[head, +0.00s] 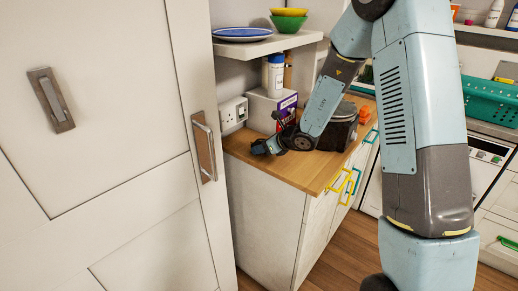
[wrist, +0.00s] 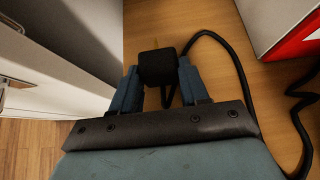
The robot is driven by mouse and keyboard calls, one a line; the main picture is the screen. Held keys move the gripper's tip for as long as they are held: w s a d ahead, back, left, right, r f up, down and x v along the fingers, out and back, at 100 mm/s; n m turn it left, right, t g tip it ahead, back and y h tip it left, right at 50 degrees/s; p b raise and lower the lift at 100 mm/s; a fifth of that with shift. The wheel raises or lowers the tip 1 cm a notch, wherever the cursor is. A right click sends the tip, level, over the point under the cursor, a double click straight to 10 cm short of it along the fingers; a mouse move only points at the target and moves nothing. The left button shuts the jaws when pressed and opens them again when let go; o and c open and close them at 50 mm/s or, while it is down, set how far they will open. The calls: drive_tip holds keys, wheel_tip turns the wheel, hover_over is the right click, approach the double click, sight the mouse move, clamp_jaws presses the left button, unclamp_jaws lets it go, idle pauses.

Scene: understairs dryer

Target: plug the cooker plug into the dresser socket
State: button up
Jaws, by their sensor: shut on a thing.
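In the wrist view, a black plug (wrist: 157,68) sits between the two blue fingers of my gripper (wrist: 158,82), which is shut on it. A black cable (wrist: 236,72) loops from the plug to the right over the wooden top. In the head view, my gripper (head: 266,147) is low over the left end of the dresser's wooden worktop (head: 310,172). The plug is too small to make out there. The white dresser socket (head: 233,112) is on the wall behind the worktop, above and left of my gripper. The socket is not seen in the wrist view.
A shelf (head: 262,44) with bowls overhangs the worktop. A tall white door (head: 90,190) with handles is close on the left.

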drive_tip(key=c, duration=0.3)
wheel_tip(320, 180, up, 6)
idle(0.5)
drive_tip(key=shift+d, duration=0.1)
